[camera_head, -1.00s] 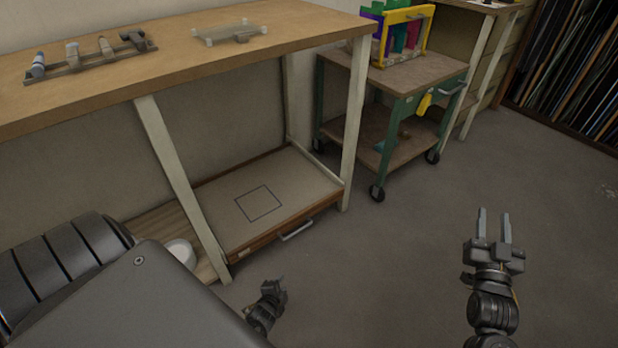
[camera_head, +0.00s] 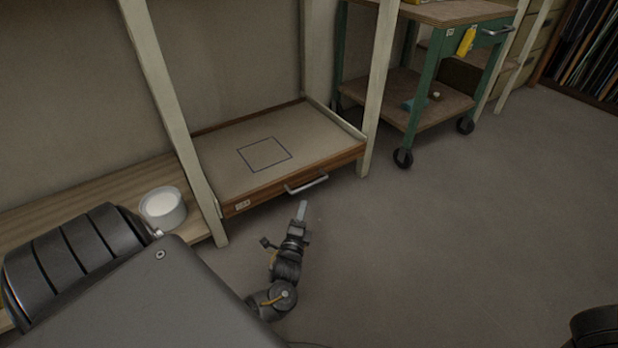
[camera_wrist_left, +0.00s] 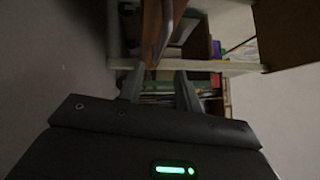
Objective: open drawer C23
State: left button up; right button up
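A low wooden drawer (camera_head: 222,173) with a grey bar handle (camera_head: 306,184) and a small label (camera_head: 243,205) sits under the workbench. The label is too small to read. The drawer looks shut. My left gripper (camera_head: 302,210) is just in front of and below the handle, apart from it, with its fingers seen nearly edge-on. In the left wrist view the left gripper (camera_wrist_left: 158,90) is open and empty. The handle (camera_wrist_left: 165,30) shows there beyond its fingertips, beside the brown drawer front (camera_wrist_left: 151,40). My right gripper is out of view.
A white bench leg (camera_head: 172,115) stands left of the drawer and another (camera_head: 381,80) right of it. A white round container (camera_head: 162,208) sits on the low shelf at left. A green wheeled cart (camera_head: 424,95) stands at right. The floor (camera_head: 450,240) in front is clear.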

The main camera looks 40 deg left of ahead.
aim_at(309, 184)
pick_arm(q)
jog(key=b+x, duration=0.6)
jog(key=x, duration=0.4)
jog(key=shift+w+a+f, duration=0.1)
jog(key=shift+w+f, duration=0.05)
jog(key=shift+w, duration=0.2)
grip_shut()
